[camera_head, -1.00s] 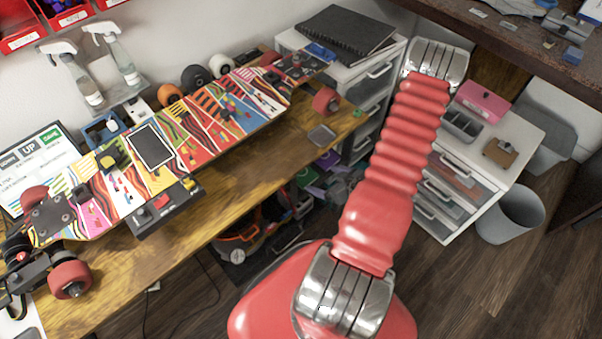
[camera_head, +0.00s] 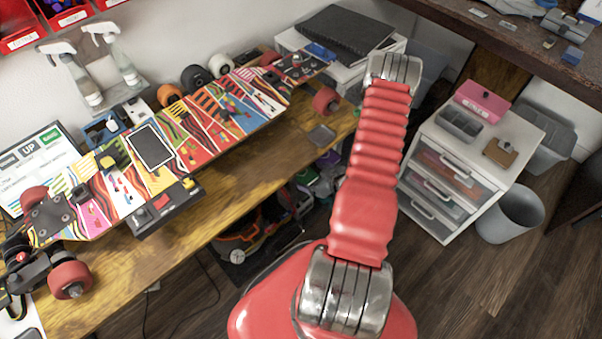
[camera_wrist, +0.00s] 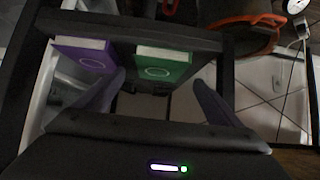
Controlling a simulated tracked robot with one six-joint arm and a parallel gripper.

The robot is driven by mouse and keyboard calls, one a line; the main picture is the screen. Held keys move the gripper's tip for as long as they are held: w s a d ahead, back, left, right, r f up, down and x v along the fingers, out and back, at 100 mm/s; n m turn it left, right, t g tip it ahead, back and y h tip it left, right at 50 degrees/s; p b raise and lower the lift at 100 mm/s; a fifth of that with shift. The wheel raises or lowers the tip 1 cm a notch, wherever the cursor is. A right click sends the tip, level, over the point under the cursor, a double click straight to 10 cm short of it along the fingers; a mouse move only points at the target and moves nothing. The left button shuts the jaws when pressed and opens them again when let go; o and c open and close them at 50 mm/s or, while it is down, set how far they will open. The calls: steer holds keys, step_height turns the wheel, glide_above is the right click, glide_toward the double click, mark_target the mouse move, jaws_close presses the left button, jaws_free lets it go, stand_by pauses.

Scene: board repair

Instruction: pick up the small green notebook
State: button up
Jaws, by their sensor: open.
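The small green notebook (camera_wrist: 163,66) shows in the wrist view, upper middle, with a pale ring mark on its cover and its pale page edge toward the top. It sits in a dark rack or shelf beside a purple notebook (camera_wrist: 83,56). My gripper (camera_wrist: 160,80) is open, its two dark fingers apart and nothing held between them. The green notebook appears beyond the fingertips, between them in the picture; I cannot tell the exact gap. In the head view my gripper is hidden behind the workbench and my arm.
The wooden workbench (camera_head: 245,203) carries a colourful skateboard (camera_head: 205,128). A white drawer unit (camera_head: 459,220) stands right of my arm, near a grey bin (camera_head: 508,212). In the wrist view, a dark frame bar (camera_wrist: 228,75) and an orange item (camera_wrist: 247,25) lie close right.

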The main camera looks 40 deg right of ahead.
mark_target(303, 174)
steer(key=shift+x, duration=2.6)
steer(key=shift+d, duration=0.1)
steer(key=shift+c, duration=0.7)
steer(key=c, duration=1.1)
